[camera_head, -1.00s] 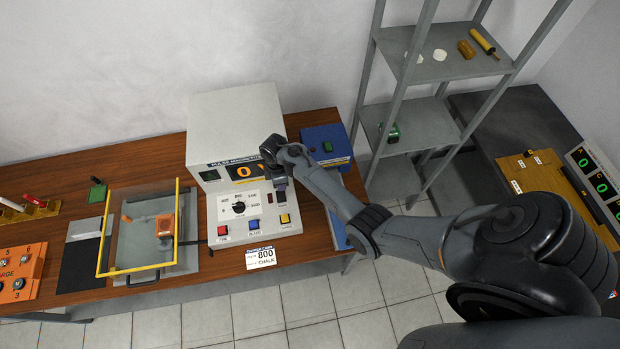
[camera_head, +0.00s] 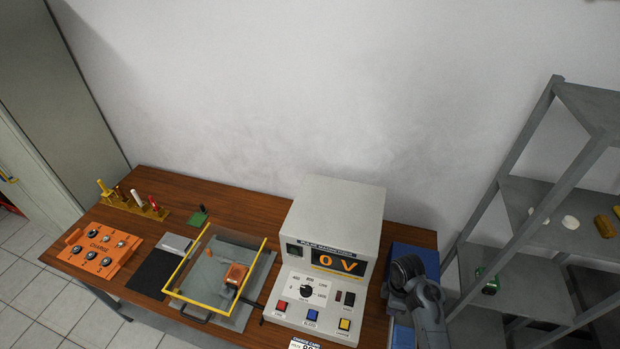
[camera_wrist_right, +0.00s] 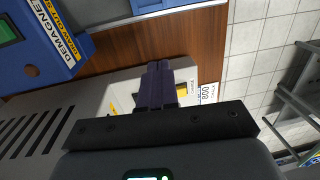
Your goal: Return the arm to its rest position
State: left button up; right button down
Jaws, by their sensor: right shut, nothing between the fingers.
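My right arm (camera_head: 428,310) comes in at the lower right of the head view, in front of the blue box. Its gripper shows in the right wrist view (camera_wrist_right: 157,85), with its dark fingers closed together and nothing between them. The fingers are over the right side of the white pulse magnetizer (camera_head: 335,220), near its front panel. The magnetizer display reads 0 V. My left gripper is in neither view.
The blue demagnetizer (camera_wrist_right: 40,40) stands close beside the gripper. A yellow-framed guard (camera_head: 215,270), an orange charge panel (camera_head: 100,252) and a tool rack (camera_head: 135,207) are on the bench. A grey shelf (camera_head: 535,200) stands right.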

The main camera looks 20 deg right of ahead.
jog(key=s+a+n+g+h+p, duration=0.1)
jog(key=s+g+h+p, duration=0.15)
jog(key=s, duration=0.85)
jog(key=s+a+r+t+p, duration=0.2)
jog(key=s+a+r+p, duration=0.1)
jog(key=s+a+r, duration=0.15)
pick_arm(q)
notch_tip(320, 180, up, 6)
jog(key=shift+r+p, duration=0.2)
jog(key=shift+p, duration=0.1)
pick_arm(e)
jog(key=w+a+r+m+t+y, duration=0.2)
jog(key=a+r+m+t, duration=0.3)
jog(key=a+r+m, duration=0.3)
jog(key=a+r, duration=0.4)
jog(key=r, duration=0.2)
jog(key=shift+r+m, duration=0.2)
jog(key=shift+m, duration=0.1)
jog(key=shift+w, duration=0.1)
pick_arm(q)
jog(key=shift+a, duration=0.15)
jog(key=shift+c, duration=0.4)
